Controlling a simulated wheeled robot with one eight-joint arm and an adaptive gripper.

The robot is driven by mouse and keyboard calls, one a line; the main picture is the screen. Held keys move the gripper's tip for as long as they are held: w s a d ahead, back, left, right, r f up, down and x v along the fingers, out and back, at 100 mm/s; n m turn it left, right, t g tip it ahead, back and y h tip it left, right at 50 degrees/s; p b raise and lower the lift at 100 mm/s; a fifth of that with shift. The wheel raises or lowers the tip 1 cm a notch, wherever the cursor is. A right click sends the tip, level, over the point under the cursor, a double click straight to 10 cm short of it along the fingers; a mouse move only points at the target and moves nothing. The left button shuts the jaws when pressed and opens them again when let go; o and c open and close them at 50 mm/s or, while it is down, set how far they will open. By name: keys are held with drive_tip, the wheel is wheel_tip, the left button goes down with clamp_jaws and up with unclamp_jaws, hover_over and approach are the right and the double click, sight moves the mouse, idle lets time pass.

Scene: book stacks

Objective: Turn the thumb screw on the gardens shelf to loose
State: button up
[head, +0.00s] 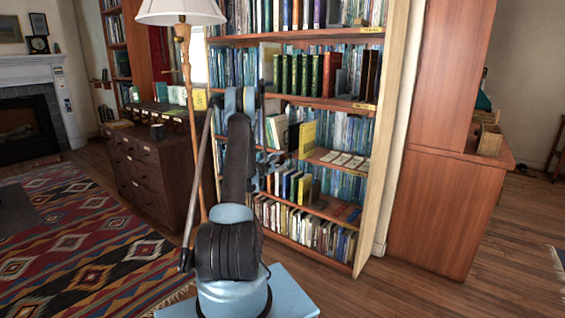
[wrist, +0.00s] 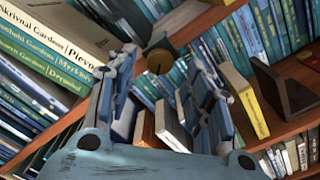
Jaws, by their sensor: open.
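A round brass-coloured knob (wrist: 159,58), which looks like the thumb screw, shows in the wrist view at the edge of a wooden shelf. A small dark mark is on its lower face; I cannot read its setting. My gripper (wrist: 163,50) is open, with one finger on each side of the knob in the picture. I cannot tell whether either finger touches it. Books with "Gardens" on their spines (wrist: 45,60) lie to the left. In the head view my gripper (head: 270,168) is small in front of the bookcase, and the knob cannot be made out.
The tall bookcase (head: 399,110) is full of books. A yellow book (head: 307,139) stands face out on a middle shelf. A floor lamp (head: 181,12) stands close left of my arm, beside a dark drawer cabinet (head: 150,175). Open wooden floor lies at the right front.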

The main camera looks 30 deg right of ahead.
drive_tip(key=v, duration=0.9)
drive_tip(key=shift+a, duration=0.3)
drive_tip(key=shift+s, duration=0.1)
